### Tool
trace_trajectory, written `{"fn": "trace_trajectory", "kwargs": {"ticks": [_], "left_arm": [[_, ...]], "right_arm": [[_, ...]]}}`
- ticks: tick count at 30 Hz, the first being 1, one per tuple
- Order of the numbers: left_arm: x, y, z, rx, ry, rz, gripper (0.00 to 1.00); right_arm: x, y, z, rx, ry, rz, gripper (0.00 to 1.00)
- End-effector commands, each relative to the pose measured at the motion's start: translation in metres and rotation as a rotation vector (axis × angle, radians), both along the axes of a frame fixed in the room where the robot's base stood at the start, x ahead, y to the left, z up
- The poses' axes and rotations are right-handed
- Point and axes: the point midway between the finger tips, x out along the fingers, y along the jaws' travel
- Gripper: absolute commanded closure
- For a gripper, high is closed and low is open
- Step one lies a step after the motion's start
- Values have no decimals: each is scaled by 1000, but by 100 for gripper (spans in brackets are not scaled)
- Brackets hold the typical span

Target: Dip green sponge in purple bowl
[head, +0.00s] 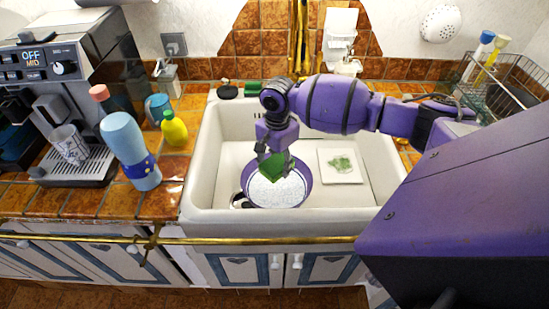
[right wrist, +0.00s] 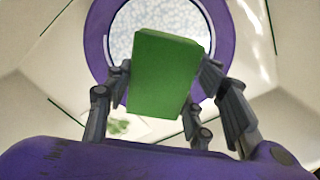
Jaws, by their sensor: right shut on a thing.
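My right gripper (head: 274,158) is shut on the green sponge (head: 272,168) in the head view. The sponge is over the purple bowl (head: 301,194), which sits in the white sink and has a pale speckled inside. In the right wrist view, the sponge (right wrist: 160,75) is between the fingers of my right gripper (right wrist: 158,100), with the bowl (right wrist: 97,30) beyond it. I cannot tell whether the sponge touches the bowl's contents. My left gripper is not in view.
The white sink (head: 222,160) surrounds the bowl. A square white dish (head: 328,175) with something green on it lies to the bowl's right. A blue bottle (head: 128,150), a yellow bottle (head: 174,130) and a coffee machine (head: 75,65) stand left. A wire rack (head: 515,80) is at right.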

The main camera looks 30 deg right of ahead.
Motion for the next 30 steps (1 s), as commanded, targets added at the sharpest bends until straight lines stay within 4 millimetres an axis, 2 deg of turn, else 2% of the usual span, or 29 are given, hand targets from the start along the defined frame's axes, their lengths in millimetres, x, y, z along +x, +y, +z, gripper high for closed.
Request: {"fn": "trace_trajectory", "kwargs": {"ticks": [1,8,9,15,30], "left_arm": [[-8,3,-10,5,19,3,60],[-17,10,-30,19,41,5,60],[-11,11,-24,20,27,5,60],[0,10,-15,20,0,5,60],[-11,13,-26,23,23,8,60]], "right_arm": [[-2,-1,-14,-1,10,1,71],[-2,-1,-37,-2,10,1,71],[-2,0,-38,-1,8,0,71],[-1,0,-54,1,2,1,71],[-1,0,-104,1,3,1,71]]}}
